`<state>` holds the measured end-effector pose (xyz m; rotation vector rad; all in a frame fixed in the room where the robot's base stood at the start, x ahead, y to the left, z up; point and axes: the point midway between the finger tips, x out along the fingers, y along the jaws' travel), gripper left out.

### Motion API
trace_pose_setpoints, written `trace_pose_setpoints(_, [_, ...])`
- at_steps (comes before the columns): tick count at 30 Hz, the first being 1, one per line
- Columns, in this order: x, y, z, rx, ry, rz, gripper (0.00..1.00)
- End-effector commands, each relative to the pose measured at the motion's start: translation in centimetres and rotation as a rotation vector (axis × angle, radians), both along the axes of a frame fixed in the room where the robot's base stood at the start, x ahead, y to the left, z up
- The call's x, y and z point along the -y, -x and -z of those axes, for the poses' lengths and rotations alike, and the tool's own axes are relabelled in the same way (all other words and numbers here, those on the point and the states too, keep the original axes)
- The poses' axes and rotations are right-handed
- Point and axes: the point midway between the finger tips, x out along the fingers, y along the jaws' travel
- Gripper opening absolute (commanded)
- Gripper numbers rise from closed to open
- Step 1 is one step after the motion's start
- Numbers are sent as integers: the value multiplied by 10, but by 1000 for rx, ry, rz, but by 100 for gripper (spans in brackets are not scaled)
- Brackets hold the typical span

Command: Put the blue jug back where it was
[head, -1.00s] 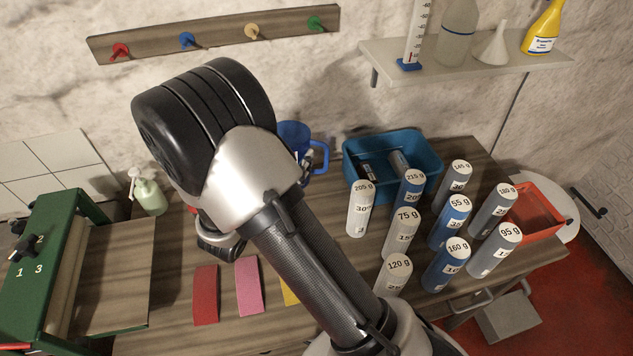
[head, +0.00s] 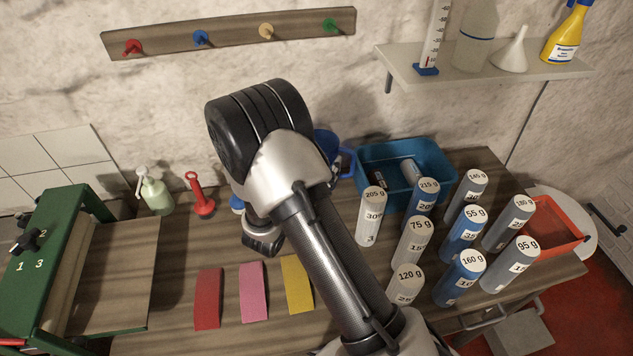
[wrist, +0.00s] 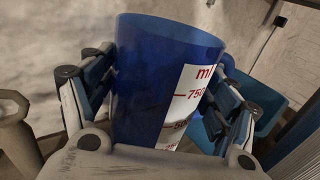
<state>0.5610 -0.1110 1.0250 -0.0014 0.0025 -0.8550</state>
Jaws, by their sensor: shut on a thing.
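The blue jug (wrist: 150,60) fills the middle of the wrist view. It has a white scale panel with red marks and stands slightly tilted in the picture. My gripper (wrist: 162,95) is shut on it, with a finger on either side of its body. In the head view the jug (head: 326,142) shows only in part behind my arm, with its blue handle on the right, close to the left end of the blue bin. My gripper's fingers are hidden there, and I cannot tell whether the jug touches the table.
The blue bin (head: 450,165) is just right of the jug. Several labelled cylinders (head: 415,242) stand in front of it. Colored pegs hang on a wall rack (head: 230,36); a shelf (head: 480,70) juts out upper right.

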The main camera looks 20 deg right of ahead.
Motion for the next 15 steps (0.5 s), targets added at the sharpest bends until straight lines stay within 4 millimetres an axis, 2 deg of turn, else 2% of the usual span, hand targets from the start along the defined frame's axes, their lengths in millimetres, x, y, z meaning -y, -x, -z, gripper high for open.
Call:
trace_pose_setpoints(1, [0, 0, 9, 1, 2, 0, 34])
trace_pose_setpoints(8, [0, 0, 24, 1, 0, 0, 34])
trace_pose_setpoints(15, [0, 0, 59, 1, 1, 0, 34])
